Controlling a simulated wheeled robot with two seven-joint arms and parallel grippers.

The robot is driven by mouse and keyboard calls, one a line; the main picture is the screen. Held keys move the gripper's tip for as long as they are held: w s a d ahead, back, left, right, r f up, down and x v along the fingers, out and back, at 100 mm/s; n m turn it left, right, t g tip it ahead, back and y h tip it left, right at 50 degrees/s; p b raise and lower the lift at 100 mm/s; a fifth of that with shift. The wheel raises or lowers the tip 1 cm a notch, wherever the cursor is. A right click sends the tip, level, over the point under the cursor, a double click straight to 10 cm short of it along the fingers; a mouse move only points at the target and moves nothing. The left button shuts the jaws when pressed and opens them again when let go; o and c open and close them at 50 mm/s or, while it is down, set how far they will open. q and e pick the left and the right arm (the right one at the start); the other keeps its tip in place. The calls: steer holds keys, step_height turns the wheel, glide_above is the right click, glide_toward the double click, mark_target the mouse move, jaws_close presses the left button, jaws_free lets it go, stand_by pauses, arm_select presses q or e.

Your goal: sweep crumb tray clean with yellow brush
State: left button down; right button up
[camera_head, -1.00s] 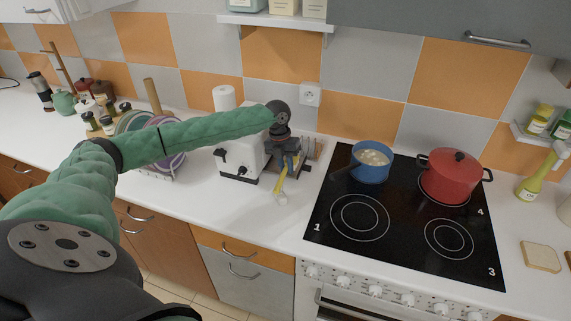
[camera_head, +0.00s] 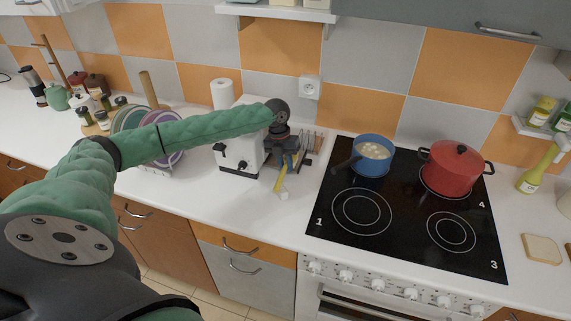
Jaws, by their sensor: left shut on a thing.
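My left gripper (camera_head: 286,165) is shut on the yellow brush (camera_head: 278,182), to the right of the white toaster (camera_head: 236,165). The brush points down, with its pale head (camera_head: 284,195) at or just above the white counter; I cannot tell whether it touches. I cannot make out the crumb tray; the gripper and toaster may hide it. My right gripper is not in view.
A wire rack (camera_head: 312,145) stands behind and right of the gripper. The black hob (camera_head: 400,215) to the right holds a blue pot (camera_head: 372,157) and a red pot (camera_head: 455,170). A dish rack with plates (camera_head: 160,140) is left of the toaster. The counter's front strip is clear.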

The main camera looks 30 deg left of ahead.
arm_select(q)
steer(key=shift+w+a, duration=0.1)
steer(key=shift+w, duration=0.35)
steer(key=shift+w+a+f, duration=0.1)
steer(key=shift+w+a, duration=0.05)
steer(key=shift+w, duration=0.65)
steer(key=shift+w+a+b, duration=0.25)
steer(key=shift+w+b, duration=0.05)
steer(key=shift+w, duration=0.2)
steer(key=shift+w+a, duration=0.1)
steer(key=shift+w, duration=0.65)
steer(key=shift+s+p, duration=0.3)
steer(key=shift+s, duration=0.5)
steer(key=shift+s+d+p, duration=0.3)
steer(key=shift+s+p, duration=0.05)
steer(key=shift+s, duration=0.55)
steer(key=shift+s+d+p, duration=0.25)
steer(key=shift+s+p, duration=0.05)
steer(key=shift+s, duration=0.55)
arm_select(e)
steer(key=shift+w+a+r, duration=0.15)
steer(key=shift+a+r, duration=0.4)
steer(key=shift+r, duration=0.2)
arm_select(q)
steer(key=shift+w, duration=0.1)
